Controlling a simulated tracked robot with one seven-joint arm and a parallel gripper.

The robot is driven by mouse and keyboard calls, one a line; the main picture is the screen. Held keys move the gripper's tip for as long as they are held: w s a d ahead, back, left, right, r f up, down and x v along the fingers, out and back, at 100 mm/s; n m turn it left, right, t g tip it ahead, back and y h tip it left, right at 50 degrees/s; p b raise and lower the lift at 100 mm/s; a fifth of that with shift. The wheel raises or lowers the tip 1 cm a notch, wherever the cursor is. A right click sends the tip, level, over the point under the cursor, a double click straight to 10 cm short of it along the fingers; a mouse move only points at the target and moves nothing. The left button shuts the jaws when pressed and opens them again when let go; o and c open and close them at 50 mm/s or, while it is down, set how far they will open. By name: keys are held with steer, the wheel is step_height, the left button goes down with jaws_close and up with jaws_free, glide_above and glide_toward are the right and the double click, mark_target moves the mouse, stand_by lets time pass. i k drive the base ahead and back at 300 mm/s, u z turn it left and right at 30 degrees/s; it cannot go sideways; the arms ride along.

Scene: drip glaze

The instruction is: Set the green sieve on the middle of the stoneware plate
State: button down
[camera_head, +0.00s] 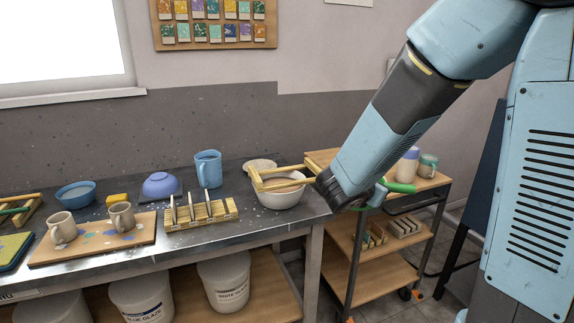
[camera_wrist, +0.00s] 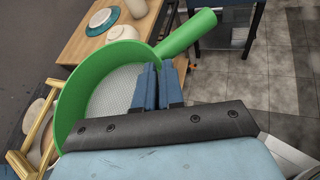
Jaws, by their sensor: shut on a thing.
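The sieve is in the air near the bench's right end, by the cart. A pale round dish (camera_head: 260,165) behind the white bowl may be the stoneware plate; I cannot tell for sure.
A white bowl (camera_head: 280,192) with a wooden frame (camera_head: 282,180) over it stands at the bench's right end. A blue jug (camera_head: 208,169) and a wooden rack (camera_head: 202,213) stand left of it. The wooden cart (camera_head: 432,182) carries cups (camera_head: 407,163).

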mark_target(269, 167)
steer(key=u, duration=0.2)
steer(key=i, duration=1.45)
steer(key=u, duration=0.45)
steer(key=k, duration=0.8)
steer(key=u, duration=0.2)
steer(key=i, duration=0.8)
steer(key=z, duration=0.15)
steer(key=k, duration=0.3)
steer(key=z, duration=0.05)
